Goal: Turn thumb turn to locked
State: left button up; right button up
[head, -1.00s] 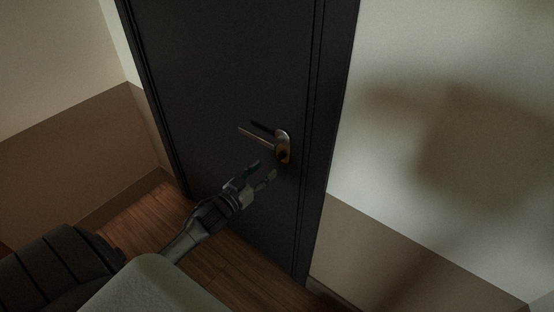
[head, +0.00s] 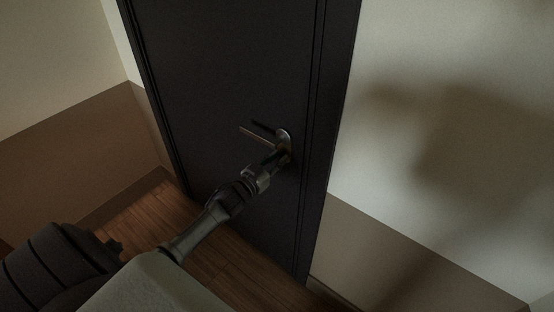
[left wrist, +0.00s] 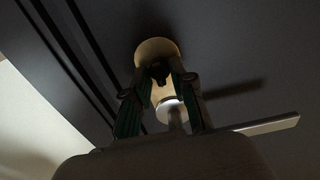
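The dark door (head: 225,80) has a metal lever handle (head: 258,137) on an oblong plate (head: 284,136). Below the lever in the head view, my left gripper (head: 281,155) reaches the lower end of the plate and hides the thumb turn there. In the left wrist view, the small dark thumb turn (left wrist: 159,72) sits on the pale plate (left wrist: 153,47), between the tips of my left gripper (left wrist: 159,75). The two fingers stand apart, one on each side of it; I cannot see firm contact. The lever (left wrist: 265,125) extends to the right there. My right gripper is out of view.
The door frame (head: 333,120) and a pale wall (head: 440,120) are close on the right. Another wall (head: 70,130) is on the left, with wood floor (head: 230,265) below. The lever stands out close to my left gripper.

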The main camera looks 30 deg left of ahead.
pick_arm(q)
grip_shut()
jog(key=shift+m, duration=0.3)
jog(key=m, duration=0.3)
jog(key=m+b, duration=0.1)
jog(key=m, duration=0.4)
jog(key=shift+d+f, duration=0.1)
jog(key=shift+m+b, duration=1.35)
jog(key=shift+m, duration=3.35)
